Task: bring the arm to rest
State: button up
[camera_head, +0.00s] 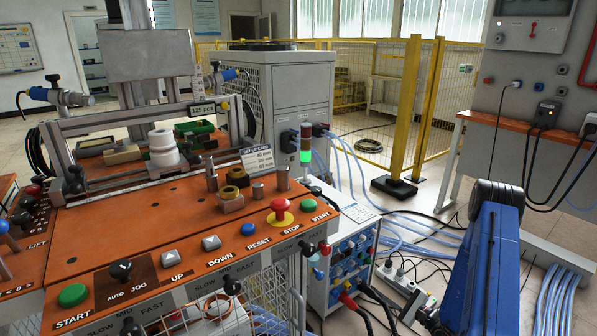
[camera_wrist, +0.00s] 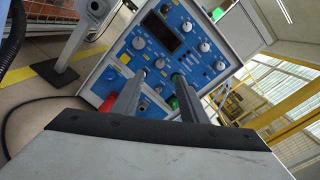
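My gripper (camera_wrist: 159,79) shows in the wrist view with its two grey fingers apart and nothing between them that it holds. Behind the fingers is a blue control panel (camera_wrist: 195,62) with knobs, a dark display, a red connector (camera_wrist: 108,104) and a green one (camera_wrist: 173,103). I cannot tell whether the fingertips touch the panel.
The orange workbench (camera_head: 130,225) with buttons fills the left. A white cabinet with a blue front (camera_head: 345,262) stands beside it. Cables and a power strip (camera_head: 405,285) lie on the floor near my arm. A yellow fence post (camera_head: 408,110) and a grey cabinet (camera_head: 530,90) stand behind.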

jog(key=s+a+r+n+g+y, duration=0.3)
jog(key=s+a+r+n+g, duration=0.15)
jog(key=a+r, duration=0.5)
jog(key=s+a+r+n+g+y, duration=0.3)
jog(key=a+r+n+g, duration=0.35)
jog(key=r, duration=0.65)
jog(key=s+a+r+n+g+h, duration=0.5)
jog(key=s+r, duration=0.4)
jog(key=s, duration=0.4)
jog(key=s+d+r+n+t+h, duration=0.2)
jog(key=s+r+h, duration=0.1)
jog(key=s, duration=0.3)
jog(key=s+d+r+n+t+h, duration=0.2)
jog(key=s+d+r+h, duration=0.1)
jog(key=s, duration=0.3)
jog(key=s+d+r+n+t+h, duration=0.1)
jog(key=s+d+r+n+h, duration=0.1)
jog(key=s+r+h, duration=0.2)
jog(key=s, duration=0.2)
jog(key=shift+s+d+r+t+h, duration=0.2)
jog(key=shift+s+d+t+h, duration=0.1)
jog(key=shift+s+t, duration=0.1)
